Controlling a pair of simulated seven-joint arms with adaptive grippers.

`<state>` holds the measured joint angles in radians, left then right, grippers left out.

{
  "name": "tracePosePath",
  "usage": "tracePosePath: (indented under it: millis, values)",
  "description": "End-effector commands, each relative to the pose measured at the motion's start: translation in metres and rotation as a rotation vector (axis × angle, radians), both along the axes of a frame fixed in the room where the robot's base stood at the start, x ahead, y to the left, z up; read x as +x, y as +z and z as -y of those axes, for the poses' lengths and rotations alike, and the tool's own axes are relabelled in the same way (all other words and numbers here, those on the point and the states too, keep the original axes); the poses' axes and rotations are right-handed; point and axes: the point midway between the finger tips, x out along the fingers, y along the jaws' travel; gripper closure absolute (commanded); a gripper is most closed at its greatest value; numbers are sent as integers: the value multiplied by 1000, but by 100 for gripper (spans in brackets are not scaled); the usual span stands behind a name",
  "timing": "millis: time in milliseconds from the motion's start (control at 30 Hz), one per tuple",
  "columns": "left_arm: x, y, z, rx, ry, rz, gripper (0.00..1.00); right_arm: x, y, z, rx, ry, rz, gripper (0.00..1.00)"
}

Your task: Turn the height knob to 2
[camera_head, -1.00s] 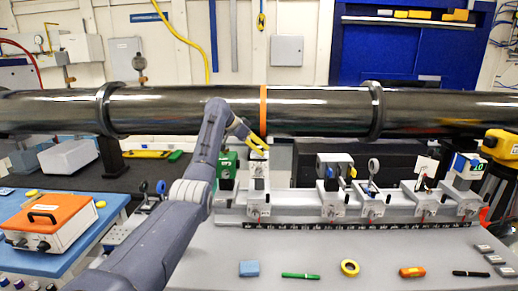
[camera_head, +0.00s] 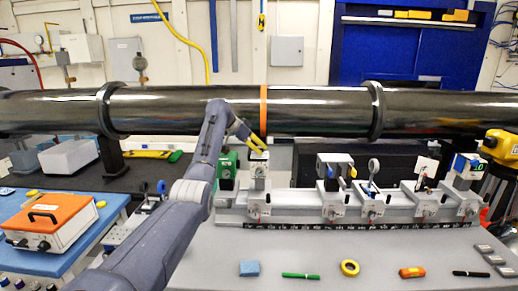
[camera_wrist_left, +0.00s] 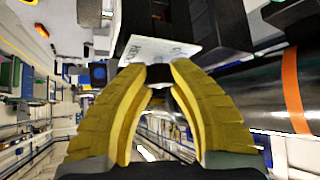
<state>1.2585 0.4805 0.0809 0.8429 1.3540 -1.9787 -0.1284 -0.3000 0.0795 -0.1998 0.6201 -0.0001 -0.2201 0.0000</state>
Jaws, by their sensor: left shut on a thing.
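My left gripper (camera_head: 261,148) reaches in from the left with its yellow fingers at the top of the leftmost mount (camera_head: 259,180) on the rail. In the left wrist view the gripper (camera_wrist_left: 160,78) is closed on a small dark knob (camera_wrist_left: 160,73), mostly hidden between the fingertips. A white label plate (camera_wrist_left: 158,50) with dark lettering lies just beyond the knob; I cannot read its marks or tell where the knob points. My right gripper is in neither view.
The long dark beam pipe (camera_head: 190,111) with an orange band (camera_head: 263,109) runs right behind the gripper. More mounts stand along the rail (camera_head: 300,204) to the right.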

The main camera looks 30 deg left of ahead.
Motion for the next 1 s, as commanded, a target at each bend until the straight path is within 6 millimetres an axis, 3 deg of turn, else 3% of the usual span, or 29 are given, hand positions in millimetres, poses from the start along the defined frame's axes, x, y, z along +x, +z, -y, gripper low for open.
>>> tracePosePath:
  millis: [467,1000]
  values:
    - [1,1,1,-3,54,4,100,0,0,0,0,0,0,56]
    - [1,2,4,-2,503,9,100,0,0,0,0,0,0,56]
